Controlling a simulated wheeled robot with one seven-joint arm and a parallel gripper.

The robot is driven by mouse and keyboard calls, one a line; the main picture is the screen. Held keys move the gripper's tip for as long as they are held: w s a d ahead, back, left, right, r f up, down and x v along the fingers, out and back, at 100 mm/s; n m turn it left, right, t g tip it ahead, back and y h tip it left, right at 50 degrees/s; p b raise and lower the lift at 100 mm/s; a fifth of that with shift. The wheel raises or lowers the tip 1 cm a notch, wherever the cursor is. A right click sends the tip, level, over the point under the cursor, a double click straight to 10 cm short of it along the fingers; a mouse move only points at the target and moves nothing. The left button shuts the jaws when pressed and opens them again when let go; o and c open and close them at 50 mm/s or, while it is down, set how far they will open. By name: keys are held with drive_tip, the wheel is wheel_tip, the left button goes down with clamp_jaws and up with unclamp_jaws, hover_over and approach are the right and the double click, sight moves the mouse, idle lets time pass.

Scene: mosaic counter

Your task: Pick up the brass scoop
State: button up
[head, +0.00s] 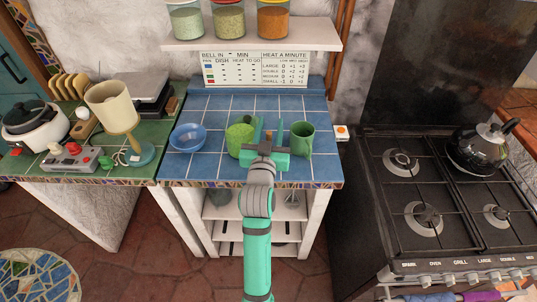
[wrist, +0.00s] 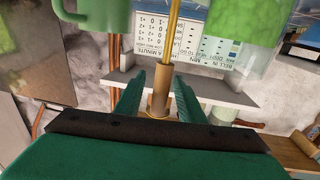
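The brass scoop shows in the wrist view as a thin brass rod (wrist: 174,30) ending in a brown handle (wrist: 162,85). The handle lies between the two fingers of my gripper (wrist: 156,80), with a gap visible on each side. My gripper is open. In the head view my gripper (head: 268,133) is over the blue-tiled counter, and a small brown bit of the scoop (head: 268,136) shows between the fingers. The scoop's bowl is not clearly visible in either view.
A green mug (head: 302,138) stands close right of my gripper, and a green rounded vessel (head: 240,138) close left. A blue bowl (head: 187,137) is farther left. A shelf with jars (head: 252,34) hangs behind. A lamp (head: 116,115) stands left; a stove (head: 440,190) is right.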

drive_tip(key=shift+s+d, duration=0.1)
drive_tip(key=shift+d, duration=0.05)
drive_tip(key=shift+s+a, duration=0.1)
drive_tip(key=shift+a, duration=0.1)
clamp_jaws()
drive_tip(key=shift+d+r, duration=0.1)
